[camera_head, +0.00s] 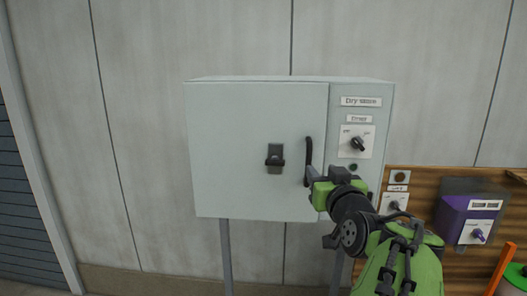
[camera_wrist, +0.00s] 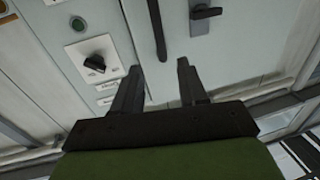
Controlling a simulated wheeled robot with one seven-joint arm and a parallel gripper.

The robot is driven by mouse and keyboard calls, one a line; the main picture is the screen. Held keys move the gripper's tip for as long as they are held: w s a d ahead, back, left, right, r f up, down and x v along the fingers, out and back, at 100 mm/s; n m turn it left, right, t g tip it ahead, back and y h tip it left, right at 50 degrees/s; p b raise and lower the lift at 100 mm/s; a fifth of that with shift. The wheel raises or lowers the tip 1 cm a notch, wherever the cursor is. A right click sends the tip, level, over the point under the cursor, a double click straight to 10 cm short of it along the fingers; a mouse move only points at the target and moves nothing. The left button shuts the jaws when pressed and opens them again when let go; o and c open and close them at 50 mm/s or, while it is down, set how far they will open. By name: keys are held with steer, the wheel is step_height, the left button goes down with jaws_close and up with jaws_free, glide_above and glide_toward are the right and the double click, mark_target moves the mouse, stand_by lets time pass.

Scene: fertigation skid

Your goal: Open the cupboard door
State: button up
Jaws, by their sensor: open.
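The pale grey cupboard (camera_head: 240,120) stands on legs against the wall, and its door looks shut. A black vertical bar handle (camera_head: 309,152) is near the door's right edge; it also shows in the wrist view (camera_wrist: 157,25). A dark latch (camera_head: 275,158) sits left of the handle and shows at the top right of the wrist view (camera_wrist: 204,14). My gripper (camera_head: 311,173) is open at the handle's lower part. In the wrist view its two fingers (camera_wrist: 160,68) lie either side of the handle's line, with the handle's end between the tips. I cannot tell any contact.
Right of the door is a fixed panel with a "Dry store" label (camera_head: 361,101) and a black rotary knob (camera_head: 357,143). A wooden board (camera_head: 435,181) with a purple box (camera_head: 466,217) is at the right. The wall left of the cupboard is clear.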

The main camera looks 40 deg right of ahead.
mark_target(309, 158)
steer(key=p+x, duration=0.2)
steer(key=x, duration=0.6)
steer(key=shift+w+r+p, duration=0.1)
steer(key=shift+w+p, duration=0.1)
steer(key=shift+p, duration=0.1)
steer(key=shift+w+d, duration=0.45)
steer(key=shift+w, duration=0.05)
steer(key=shift+a, duration=0.1)
jaws_close()
